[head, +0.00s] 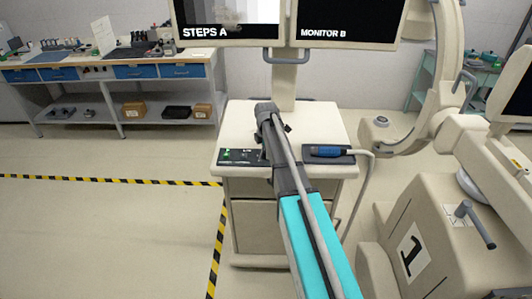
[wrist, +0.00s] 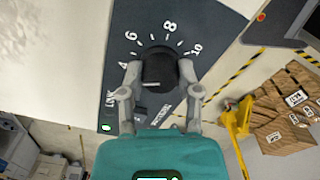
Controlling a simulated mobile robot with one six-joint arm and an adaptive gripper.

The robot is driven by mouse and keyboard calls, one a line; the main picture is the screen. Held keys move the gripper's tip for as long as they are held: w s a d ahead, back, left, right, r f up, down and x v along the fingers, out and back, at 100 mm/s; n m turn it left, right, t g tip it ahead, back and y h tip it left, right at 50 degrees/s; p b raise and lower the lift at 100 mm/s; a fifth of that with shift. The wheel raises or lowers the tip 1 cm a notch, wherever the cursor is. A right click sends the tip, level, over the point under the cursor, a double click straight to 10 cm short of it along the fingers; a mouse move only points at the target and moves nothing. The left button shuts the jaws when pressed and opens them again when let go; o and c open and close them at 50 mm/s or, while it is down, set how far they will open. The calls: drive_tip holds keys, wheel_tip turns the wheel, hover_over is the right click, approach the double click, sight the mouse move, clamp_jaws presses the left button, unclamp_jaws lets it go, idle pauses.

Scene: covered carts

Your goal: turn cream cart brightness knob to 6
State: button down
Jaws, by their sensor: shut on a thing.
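The cream cart (head: 320,122) stands in the middle of the head view, with a dark control panel (head: 235,157) at its front left. In the wrist view the panel (wrist: 200,22) carries a dial marked 4, 6, 8 and 10. The round black knob (wrist: 158,66) sits below the numbers. My gripper (wrist: 159,73) is shut on the knob, one finger on each side. A pale mark shows near the knob's lower edge, but I cannot tell which number the knob points to. In the head view my arm hides the knob and my fingers.
Two screens (head: 347,22) stand above the cart. A blue-handled probe (head: 326,151) lies on a dark pad at the cart's right. A cream machine marked 1 (head: 430,225) stands close on the right. Striped floor tape (head: 110,180) runs left; the floor there is clear.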

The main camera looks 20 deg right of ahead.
drive_tip(key=m, duration=1)
drive_tip(key=shift+s, duration=0.1)
idle(0.5)
drive_tip(key=shift+c, duration=1.5)
unclamp_jaws()
